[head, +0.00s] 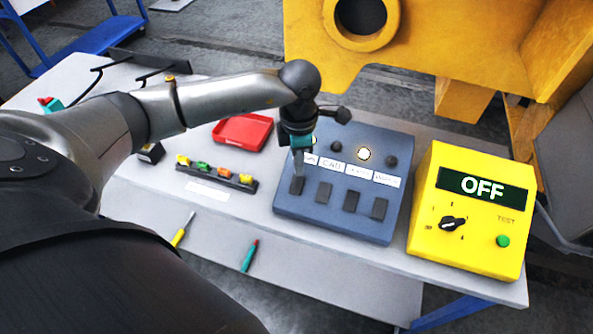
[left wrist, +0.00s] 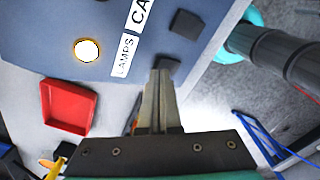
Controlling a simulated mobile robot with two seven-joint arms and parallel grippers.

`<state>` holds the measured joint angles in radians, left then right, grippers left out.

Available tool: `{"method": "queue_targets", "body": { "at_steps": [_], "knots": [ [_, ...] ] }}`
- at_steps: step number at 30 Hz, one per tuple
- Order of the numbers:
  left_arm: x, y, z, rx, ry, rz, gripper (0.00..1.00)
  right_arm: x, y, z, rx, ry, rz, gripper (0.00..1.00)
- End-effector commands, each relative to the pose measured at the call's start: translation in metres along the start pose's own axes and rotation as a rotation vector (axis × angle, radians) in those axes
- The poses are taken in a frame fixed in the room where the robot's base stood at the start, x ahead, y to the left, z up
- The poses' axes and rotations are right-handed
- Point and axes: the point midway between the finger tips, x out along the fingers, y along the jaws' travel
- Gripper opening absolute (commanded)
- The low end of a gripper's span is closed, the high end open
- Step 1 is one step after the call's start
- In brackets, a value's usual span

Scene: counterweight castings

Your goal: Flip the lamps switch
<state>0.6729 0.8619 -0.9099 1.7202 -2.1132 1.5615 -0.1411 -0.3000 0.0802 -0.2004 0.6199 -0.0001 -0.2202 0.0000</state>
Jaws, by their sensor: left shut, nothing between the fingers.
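The blue-grey switch panel (head: 340,222) stands on the table with a row of dark rocker switches under white labels. The lamps switch (head: 297,186) is the leftmost; its label (left wrist: 123,56) reads LAMPS in the left wrist view. My right gripper is not visible.
Another indicator (head: 363,154) on the panel is lit. A yellow tester (head: 470,215) reading OFF stands right of the panel. A red tray (head: 242,132) and a strip of coloured connectors (head: 217,174) lie left. A screwdriver (head: 183,230) and a teal pen-like tool (head: 250,256) lie in front.

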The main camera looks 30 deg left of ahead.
Motion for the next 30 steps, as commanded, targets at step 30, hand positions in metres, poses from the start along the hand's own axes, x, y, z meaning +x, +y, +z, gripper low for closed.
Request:
{"method": "queue_targets", "body": {
  "at_steps": [30],
  "knots": [
    [0.011, 0.000, 0.000, 0.000, 0.000, 0.000, 0.00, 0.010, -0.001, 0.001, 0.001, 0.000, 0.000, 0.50]
  ]
}}
